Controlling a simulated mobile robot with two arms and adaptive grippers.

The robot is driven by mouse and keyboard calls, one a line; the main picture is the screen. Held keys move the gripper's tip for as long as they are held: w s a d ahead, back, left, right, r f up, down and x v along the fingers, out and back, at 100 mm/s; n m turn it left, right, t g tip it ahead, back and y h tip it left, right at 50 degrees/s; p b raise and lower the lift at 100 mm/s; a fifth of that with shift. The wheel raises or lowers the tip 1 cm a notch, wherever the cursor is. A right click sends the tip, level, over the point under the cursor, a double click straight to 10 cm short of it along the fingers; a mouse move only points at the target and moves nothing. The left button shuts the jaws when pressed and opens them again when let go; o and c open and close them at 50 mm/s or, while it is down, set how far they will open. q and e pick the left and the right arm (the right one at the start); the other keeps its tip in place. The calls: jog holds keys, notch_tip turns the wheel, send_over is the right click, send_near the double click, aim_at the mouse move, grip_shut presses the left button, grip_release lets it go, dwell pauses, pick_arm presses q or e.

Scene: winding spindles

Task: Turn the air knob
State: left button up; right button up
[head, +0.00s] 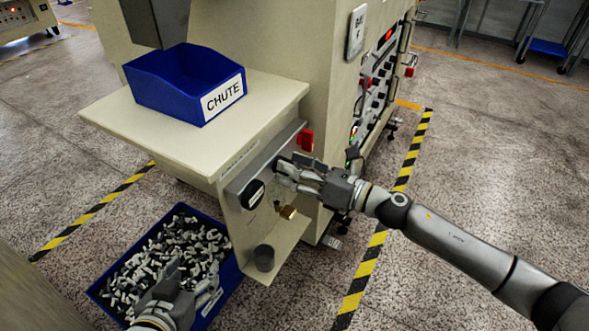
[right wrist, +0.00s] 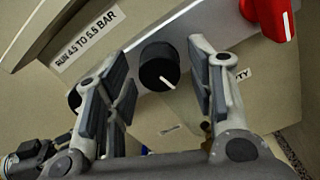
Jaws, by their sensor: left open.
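The air knob (right wrist: 159,68) is black and round, with a white pointer line, on a grey panel strip (right wrist: 195,20) in the right wrist view. My right gripper (right wrist: 163,95) is open, with one finger on each side of the knob and visible gaps between. I cannot tell how far the fingertips are from the panel. In the head view my right gripper (head: 285,172) is at the machine's panel and mostly hides the knob. My left gripper (head: 185,285) is open over the blue bin of small parts (head: 231,283), at the bottom left.
A red handle (right wrist: 270,15) sits right of the knob; it also shows in the head view (head: 305,140). A black round gauge (head: 252,194) is on the same panel. A label (right wrist: 88,38) reads "RUN 4.5 TO 5.5 BAR". A blue CHUTE bin (head: 170,85) stands on the ledge above.

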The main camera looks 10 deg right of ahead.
dwell(0.3)
jog(key=v, duration=1.2)
pick_arm(q)
jog(key=w+d+r+t+h+b, duration=0.2)
jog(key=w+r+t, duration=0.2)
jog(key=r, duration=0.7)
jog(key=t, duration=0.2)
jog(key=shift+d+t+b, duration=0.15)
jog(key=shift+t+b, duration=0.15)
jog(key=shift+t, duration=0.1)
pick_arm(e)
jog(key=w+a+n, duration=0.4)
jog(key=w+a, duration=0.3)
jog(key=a, duration=0.3)
jog(key=shift+w+r, duration=0.1)
